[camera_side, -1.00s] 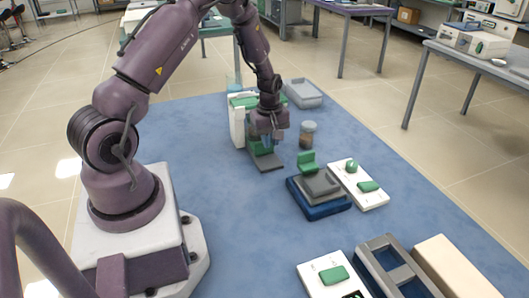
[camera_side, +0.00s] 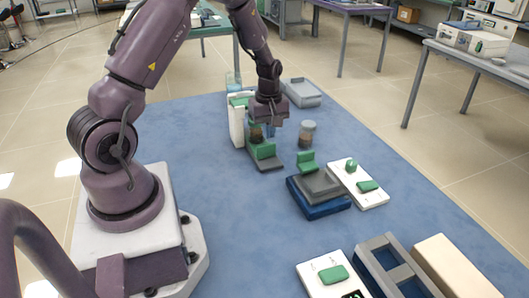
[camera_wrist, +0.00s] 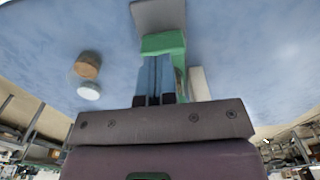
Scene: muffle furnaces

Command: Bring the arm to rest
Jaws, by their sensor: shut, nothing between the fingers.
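My gripper (camera_side: 268,122) is at the far side of the blue work surface, just above the first furnace (camera_side: 237,122), a white and green unit with a grey plate in front. In the wrist view my gripper's blue fingers (camera_wrist: 154,76) are together with nothing between them. Behind them shows the furnace's green part (camera_wrist: 165,43), with its grey plate (camera_wrist: 158,15) beyond. In the side view the fingers are partly hidden by the gripper body and a jar-like shape with brown contents behind them.
A jar with brown contents (camera_side: 307,132) stands right of my gripper. A second device (camera_side: 318,186) with a green part and dark blue base stands nearer, beside a white panel (camera_side: 357,185). A grey frame (camera_side: 392,268) is at the front.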

